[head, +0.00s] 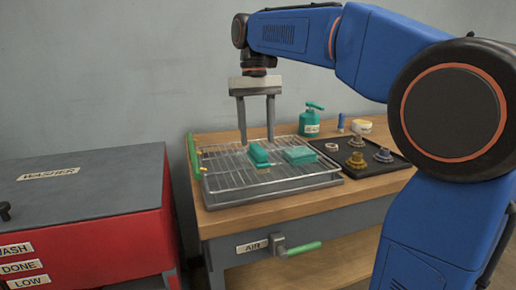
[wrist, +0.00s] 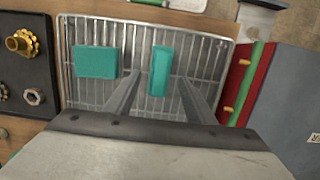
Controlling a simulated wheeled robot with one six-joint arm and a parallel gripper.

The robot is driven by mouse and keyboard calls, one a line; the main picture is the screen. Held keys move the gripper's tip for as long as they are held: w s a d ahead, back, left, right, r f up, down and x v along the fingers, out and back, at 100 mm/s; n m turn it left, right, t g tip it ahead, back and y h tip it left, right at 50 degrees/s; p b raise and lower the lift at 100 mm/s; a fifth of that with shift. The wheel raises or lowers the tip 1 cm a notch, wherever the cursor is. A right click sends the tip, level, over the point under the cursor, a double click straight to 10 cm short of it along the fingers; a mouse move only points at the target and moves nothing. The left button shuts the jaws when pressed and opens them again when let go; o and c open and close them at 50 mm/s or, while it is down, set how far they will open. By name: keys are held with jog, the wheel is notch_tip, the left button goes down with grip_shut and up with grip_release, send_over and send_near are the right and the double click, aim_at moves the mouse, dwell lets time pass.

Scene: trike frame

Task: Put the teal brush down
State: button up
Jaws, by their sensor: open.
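The teal brush, which I take to be the narrow teal piece (head: 258,153), lies on the wire rack (head: 225,187). It also shows in the wrist view (wrist: 159,70), lengthwise between my fingers with a gap on either side. My gripper (head: 257,140) is open and empty, pointing down just above the brush; it also shows in the wrist view (wrist: 158,77). A wider teal block (head: 299,155) lies on the rack to the right of the brush in the head view, and to its left in the wrist view (wrist: 95,62).
A black tray (head: 388,166) with several metal fittings stands right of the rack. A teal oil can (head: 309,122), a small blue item (head: 341,122) and a pale tub (head: 361,126) stand behind. A red washer with a grey lid (head: 85,178) is at the left.

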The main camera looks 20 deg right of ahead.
aim_at(256, 145)
notch_tip(256, 145, up, 6)
jog(key=w, duration=0.1)
jog(key=shift+r, duration=0.2)
dwell(0.4)
